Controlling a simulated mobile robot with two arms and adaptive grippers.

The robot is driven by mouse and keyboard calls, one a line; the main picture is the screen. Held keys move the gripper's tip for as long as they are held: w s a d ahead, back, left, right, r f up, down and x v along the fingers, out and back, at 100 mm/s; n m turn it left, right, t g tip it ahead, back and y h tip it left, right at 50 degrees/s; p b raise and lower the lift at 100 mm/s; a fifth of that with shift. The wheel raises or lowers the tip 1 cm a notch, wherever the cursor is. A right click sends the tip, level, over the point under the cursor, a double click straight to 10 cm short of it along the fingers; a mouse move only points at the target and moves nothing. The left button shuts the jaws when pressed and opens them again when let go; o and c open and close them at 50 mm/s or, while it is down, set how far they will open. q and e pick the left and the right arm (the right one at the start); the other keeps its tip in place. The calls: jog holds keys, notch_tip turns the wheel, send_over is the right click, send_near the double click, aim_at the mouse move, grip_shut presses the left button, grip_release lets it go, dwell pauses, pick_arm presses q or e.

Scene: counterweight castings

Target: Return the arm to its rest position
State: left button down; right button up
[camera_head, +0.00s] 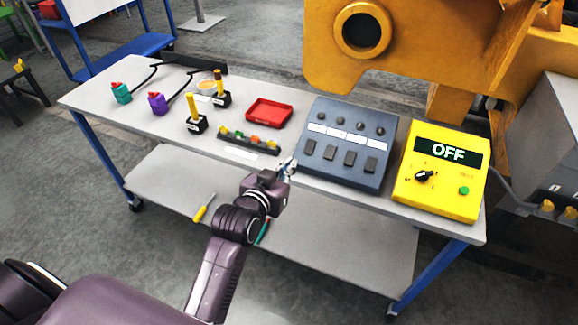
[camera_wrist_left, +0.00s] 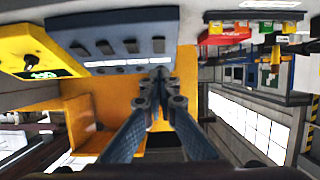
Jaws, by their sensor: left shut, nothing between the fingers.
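My left arm comes in from the bottom of the head view, and its gripper (camera_head: 289,166) hangs at the front edge of the workbench (camera_head: 240,169), beside the left side of the blue-grey switch panel (camera_head: 345,146). In the left wrist view the two fingers of the left gripper (camera_wrist_left: 157,75) meet at their tips, with nothing between them. The switch panel (camera_wrist_left: 115,45) shows there just beyond the fingertips. I cannot tell whether the fingers touch anything. My right gripper is in neither view.
A yellow box (camera_head: 440,172) reading "OFF" stands right of the panel. A red tray (camera_head: 268,112), a dark rack (camera_head: 249,141) with coloured pieces, and two yellow-handled tools (camera_head: 197,115) stand left. A screwdriver (camera_head: 204,207) lies on the lower shelf. A large yellow casting (camera_head: 430,50) stands behind.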

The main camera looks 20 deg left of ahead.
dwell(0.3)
pick_arm(q)
jog(key=s+d+f+g+b, duration=0.15)
jog(key=s+f, duration=0.35)
jog(key=f, duration=0.8)
jog(key=s+d+f+m+g+b, duration=0.1)
jog(key=s+f+g, duration=0.3)
jog(key=f, duration=0.9)
jog(key=s+d+f+g+b, duration=0.1)
jog(key=s+f, duration=0.5)
jog(key=f, duration=0.8)
jog(key=s+a+f+g+b, duration=0.1)
jog(key=s+a+f+g, duration=0.1)
jog(key=s+f, duration=0.5)
jog(key=s+a+f+g+b, duration=0.1)
jog(key=s+f, duration=0.6)
jog(key=s, duration=0.9)
jog(key=s+a+f+m+g+b, duration=0.1)
jog(key=s+a+f+g, duration=0.2)
jog(key=s+f, duration=0.4)
jog(key=s, duration=0.4)
jog(key=shift+s+a+f+g, duration=0.2)
jog(key=shift+s+f+g, duration=0.1)
jog(key=shift+f+g, duration=0.1)
